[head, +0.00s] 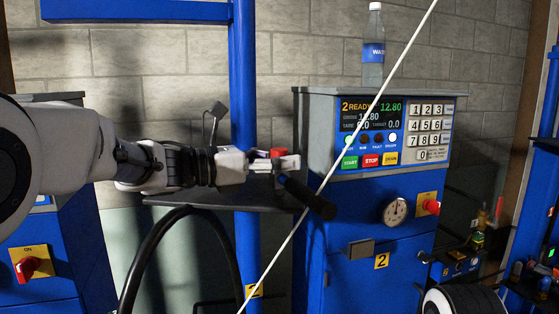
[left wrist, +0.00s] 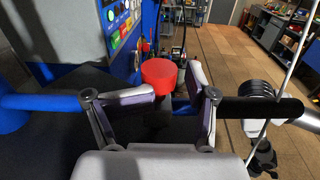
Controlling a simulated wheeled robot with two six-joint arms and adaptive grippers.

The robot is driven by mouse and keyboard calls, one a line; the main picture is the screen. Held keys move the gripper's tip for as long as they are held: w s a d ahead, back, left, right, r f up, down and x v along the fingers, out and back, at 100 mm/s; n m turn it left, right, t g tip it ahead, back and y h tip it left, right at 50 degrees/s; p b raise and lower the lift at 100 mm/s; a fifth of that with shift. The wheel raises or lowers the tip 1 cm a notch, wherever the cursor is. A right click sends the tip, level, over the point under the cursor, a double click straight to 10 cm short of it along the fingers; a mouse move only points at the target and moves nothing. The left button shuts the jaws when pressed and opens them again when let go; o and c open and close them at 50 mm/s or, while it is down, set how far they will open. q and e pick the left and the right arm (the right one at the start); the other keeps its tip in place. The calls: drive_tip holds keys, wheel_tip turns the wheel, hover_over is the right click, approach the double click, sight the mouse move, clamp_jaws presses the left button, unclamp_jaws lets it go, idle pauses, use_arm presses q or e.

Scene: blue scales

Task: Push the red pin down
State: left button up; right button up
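The red pin (head: 278,153) is a short round red cap at the end of my left gripper (head: 285,160) in the head view. In the left wrist view the red pin (left wrist: 158,77) stands between the two fingers of my left gripper (left wrist: 172,82), which are spread apart. The left finger is close beside the cap and a gap shows on the right; I cannot tell whether either finger touches it. A dark part with a white link, possibly my right gripper (left wrist: 262,158), shows small at the lower right.
A black handle (head: 308,198) sticks out just below the gripper. A blue post (head: 244,80) stands behind it. The blue scale cabinet (head: 380,235), with display and buttons, is close on the right. A water bottle (head: 374,45) stands on top. A thin white line crosses in front.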

use_arm(q)
drive_tip(key=shift+s+a+r, duration=0.1)
drive_tip(key=shift+a+r, duration=0.05)
drive_tip(key=shift+a, duration=0.3)
drive_tip(key=v, duration=1.1)
drive_tip(key=shift+a, duration=0.1)
